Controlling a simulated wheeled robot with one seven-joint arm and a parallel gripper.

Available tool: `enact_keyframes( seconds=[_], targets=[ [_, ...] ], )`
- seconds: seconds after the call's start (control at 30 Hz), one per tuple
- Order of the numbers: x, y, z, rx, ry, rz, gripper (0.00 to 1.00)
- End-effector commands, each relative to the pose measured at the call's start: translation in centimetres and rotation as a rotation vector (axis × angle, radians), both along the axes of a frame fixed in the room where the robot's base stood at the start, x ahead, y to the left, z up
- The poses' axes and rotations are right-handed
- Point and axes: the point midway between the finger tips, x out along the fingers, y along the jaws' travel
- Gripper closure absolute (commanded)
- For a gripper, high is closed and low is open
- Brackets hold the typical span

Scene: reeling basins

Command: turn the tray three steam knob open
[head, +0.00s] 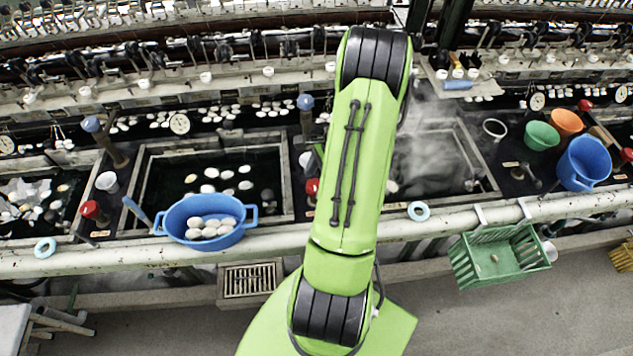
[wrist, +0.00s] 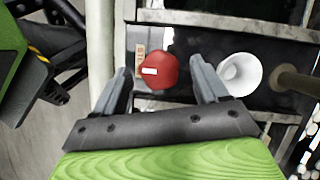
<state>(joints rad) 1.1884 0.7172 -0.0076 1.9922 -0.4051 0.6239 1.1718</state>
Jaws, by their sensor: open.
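In the wrist view a red knob (wrist: 158,72) with a white mark on top sits on a dark panel, beside a small cream label (wrist: 140,60). My gripper (wrist: 164,80) is open, with one finger on each side of the knob. I cannot tell whether the fingers touch it or how high they are above it. In the head view my green arm hides my gripper. A red knob (head: 312,187) shows at the arm's left edge and looks like the same one, with a white cup close by. Its label's text is too small to read.
A white cup (wrist: 240,74) stands right of the knob in the wrist view, with a brown post (wrist: 292,80) beyond. A blue basin (head: 208,222) of cocoons sits on the front pipe. Steam rises from the tray (head: 487,180) right of my arm. A green basket (head: 502,262) hangs at right.

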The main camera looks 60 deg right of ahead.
Motion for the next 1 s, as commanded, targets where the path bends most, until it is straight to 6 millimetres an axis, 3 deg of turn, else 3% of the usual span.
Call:
enact_keyframes(
  seconds=[0.33, 0.7, 1.0],
  targets=[
    [0.15, 0.26, -0.68, -0.001, 0.001, 0.0, 0.29],
    [0.15, 0.24, -0.64, -0.001, 0.001, 0.0, 0.83],
    [0.19, 0.16, -0.58, -0.002, 0.0, 0.043, 0.83]
  ],
)
